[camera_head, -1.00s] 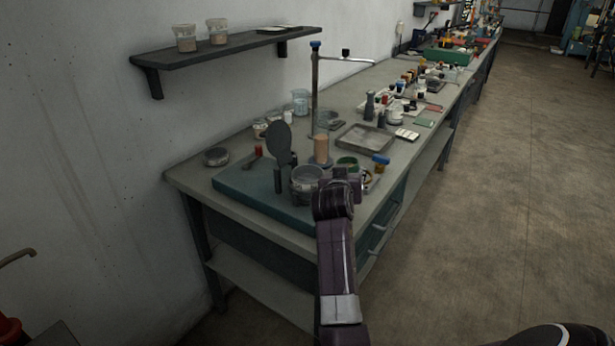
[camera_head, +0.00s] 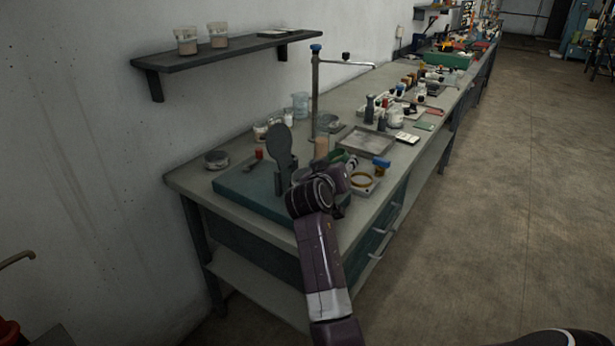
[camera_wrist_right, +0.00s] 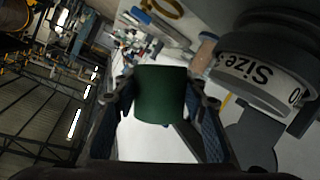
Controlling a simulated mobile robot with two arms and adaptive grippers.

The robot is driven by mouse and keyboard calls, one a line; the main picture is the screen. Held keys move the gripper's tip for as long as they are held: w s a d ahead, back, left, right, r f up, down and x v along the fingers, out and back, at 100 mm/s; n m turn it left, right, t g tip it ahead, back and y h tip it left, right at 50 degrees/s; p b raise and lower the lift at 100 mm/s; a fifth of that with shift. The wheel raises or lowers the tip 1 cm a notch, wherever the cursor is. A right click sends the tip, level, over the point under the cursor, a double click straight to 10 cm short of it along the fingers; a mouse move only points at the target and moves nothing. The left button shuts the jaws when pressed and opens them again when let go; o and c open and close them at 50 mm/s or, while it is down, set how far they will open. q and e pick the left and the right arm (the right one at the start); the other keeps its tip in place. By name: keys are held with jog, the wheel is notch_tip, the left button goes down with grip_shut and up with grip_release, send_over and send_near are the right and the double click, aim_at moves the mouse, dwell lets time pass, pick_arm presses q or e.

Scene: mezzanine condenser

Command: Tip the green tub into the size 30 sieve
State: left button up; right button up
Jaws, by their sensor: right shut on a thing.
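The green tub (camera_wrist_right: 160,95) is between the two fingers of my right gripper (camera_wrist_right: 161,108), which is shut on it. In the head view the tub (camera_head: 340,156) shows just beyond my right wrist, above the bench mat, and looks tilted. The size 30 sieve (camera_wrist_right: 262,75), a dark round sieve with a white "Size" label, is close beside the tub in the right wrist view and apart from it. In the head view my right wrist hides most of the sieve. The tub's contents are not visible. My left gripper is not in view.
A teal mat (camera_head: 240,190) lies on the bench with a dark paddle-shaped piece (camera_head: 279,146) standing on it. A metal stand (camera_head: 315,95) rises behind. Several bottles crowd the bench farther back.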

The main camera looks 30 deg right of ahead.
jog(key=shift+r, duration=0.2)
jog(key=shift+w+a+r+n, duration=0.15)
jog(key=shift+a+r+n, duration=0.05)
jog(key=shift+a+n, duration=0.1)
jog(key=shift+w+a+r+n+h, duration=0.1)
jog(key=shift+w+r+n+h, duration=0.05)
jog(key=shift+r+n+h, duration=0.15)
jog(key=shift+w+a+r+n+h, duration=0.1)
jog(key=shift+r+n, duration=0.1)
jog(key=shift+r, duration=0.15)
jog(key=shift+a, duration=0.15)
jog(key=shift+w+n, duration=0.1)
jog(key=shift+n, duration=0.2)
jog(key=shift+a, duration=0.1)
dwell(0.4)
jog(key=shift+n+h, duration=0.3)
jog(key=shift+f+n+g, duration=0.1)
jog(key=shift+n+g, duration=0.2)
